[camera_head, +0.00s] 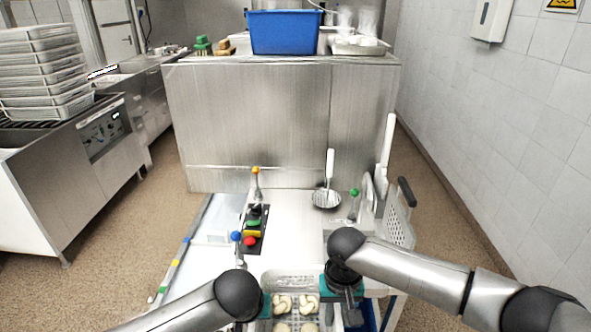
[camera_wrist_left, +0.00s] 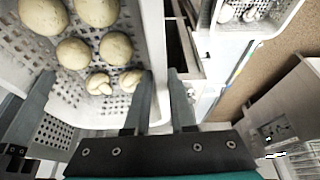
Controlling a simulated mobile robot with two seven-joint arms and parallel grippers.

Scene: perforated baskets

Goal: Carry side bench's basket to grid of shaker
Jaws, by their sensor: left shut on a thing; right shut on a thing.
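A pale perforated basket (camera_head: 290,283) with several mushroom-like pieces (camera_head: 308,303) is at the bottom centre of the head view, cut off by the frame edge. In the left wrist view its wall (camera_wrist_left: 153,40) runs between the fingers of my left gripper (camera_wrist_left: 160,108), and round pieces (camera_wrist_left: 72,50) lie inside. My left gripper (camera_head: 264,306) is shut on the basket's left side. My right gripper (camera_head: 334,300) is shut on its right side, partly hidden by its own wrist. I cannot clearly identify the shaker's grid.
A white worktop (camera_head: 215,265) lies ahead with a button box (camera_head: 254,228), knobbed levers and a skimmer (camera_head: 327,198). A blue bin (camera_head: 285,32) sits on the steel cabinet (camera_head: 270,120). Stacked trays (camera_head: 45,75) are at left.

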